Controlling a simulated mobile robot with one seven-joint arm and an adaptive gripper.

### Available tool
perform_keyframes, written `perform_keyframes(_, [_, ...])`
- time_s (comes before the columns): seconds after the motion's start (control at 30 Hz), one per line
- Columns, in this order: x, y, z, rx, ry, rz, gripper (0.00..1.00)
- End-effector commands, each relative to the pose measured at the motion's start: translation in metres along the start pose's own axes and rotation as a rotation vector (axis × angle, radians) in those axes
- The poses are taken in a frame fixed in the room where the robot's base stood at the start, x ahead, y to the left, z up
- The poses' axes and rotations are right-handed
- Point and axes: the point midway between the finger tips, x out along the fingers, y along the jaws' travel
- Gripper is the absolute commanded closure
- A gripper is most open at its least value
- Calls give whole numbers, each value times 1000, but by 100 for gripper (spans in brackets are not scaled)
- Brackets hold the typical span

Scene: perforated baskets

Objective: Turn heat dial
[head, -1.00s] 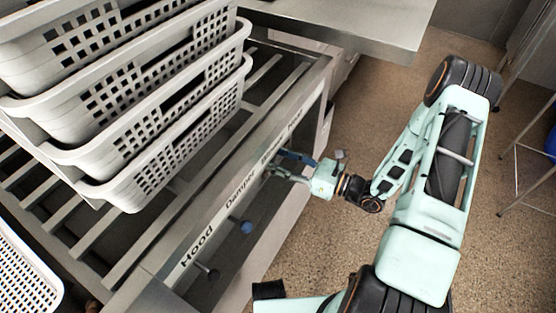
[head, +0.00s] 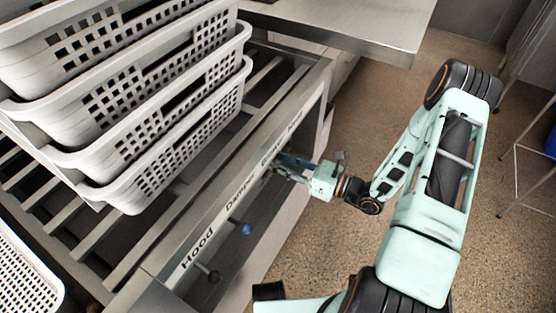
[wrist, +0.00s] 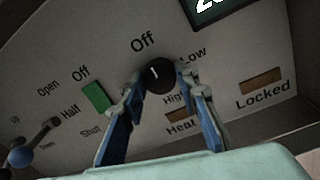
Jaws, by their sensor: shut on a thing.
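The heat dial (wrist: 158,76) is a round black knob on the control panel in the wrist view. Its white mark points up, near the word "Off", with "Low" and "High" printed to its right. My gripper (wrist: 160,82) is shut on the dial, with one blue-padded finger on each side of it. In the head view my gripper (head: 287,168) reaches the front panel from the right, and the dial is hidden there.
A green switch (wrist: 95,97) and a blue-knobbed lever (wrist: 22,156) are left of the dial. An amber "Locked" lamp (wrist: 262,85) is to the right. Stacked baskets (head: 170,165) stand on the slatted rack. Open floor (head: 330,245) lies to the right.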

Motion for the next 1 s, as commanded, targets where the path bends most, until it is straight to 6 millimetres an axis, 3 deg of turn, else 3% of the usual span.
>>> perform_keyframes(1.0, [0,1,-1,885,-52,9,95])
